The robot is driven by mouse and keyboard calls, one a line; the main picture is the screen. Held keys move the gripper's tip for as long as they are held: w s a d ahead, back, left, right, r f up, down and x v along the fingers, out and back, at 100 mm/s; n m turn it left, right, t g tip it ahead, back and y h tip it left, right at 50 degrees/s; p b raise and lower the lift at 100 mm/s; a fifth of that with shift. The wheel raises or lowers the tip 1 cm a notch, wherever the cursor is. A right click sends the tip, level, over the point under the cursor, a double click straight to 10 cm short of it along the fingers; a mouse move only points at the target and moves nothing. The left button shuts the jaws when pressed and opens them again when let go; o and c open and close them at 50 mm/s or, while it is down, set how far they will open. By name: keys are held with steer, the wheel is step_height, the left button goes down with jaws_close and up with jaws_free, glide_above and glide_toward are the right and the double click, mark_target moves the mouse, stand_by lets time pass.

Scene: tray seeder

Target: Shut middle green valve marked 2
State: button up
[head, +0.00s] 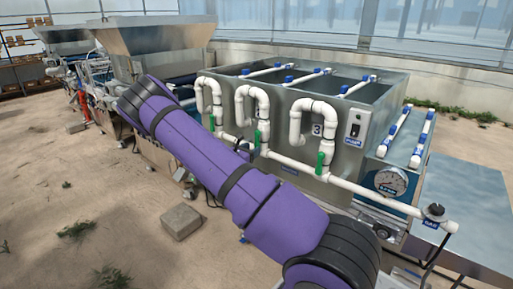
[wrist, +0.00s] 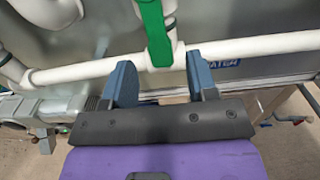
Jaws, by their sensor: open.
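The middle green valve handle (head: 257,139) hangs on the white pipework at the front of the metal tank, pointing along its vertical pipe. In the wrist view a green handle (wrist: 153,30), which looks like the middle one, runs down to the white horizontal pipe. My gripper (wrist: 160,65) is open, with one blue-grey finger on each side of the handle's lower end and nothing clamped. Whether the fingers touch the pipe cannot be told. In the head view my purple arm hides most of the gripper. The number 2 mark is not visible.
Other green valve handles hang to the left (head: 212,123) and right (head: 320,163), the right one below a 3 mark. The white horizontal pipe (head: 370,193) runs along the tank front. A pressure gauge (head: 391,181) is at right. A concrete block (head: 181,221) lies on the ground.

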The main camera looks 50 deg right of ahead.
steer(key=shift+w+d, duration=0.1)
steer(key=shift+d, duration=1.95)
jaws_close()
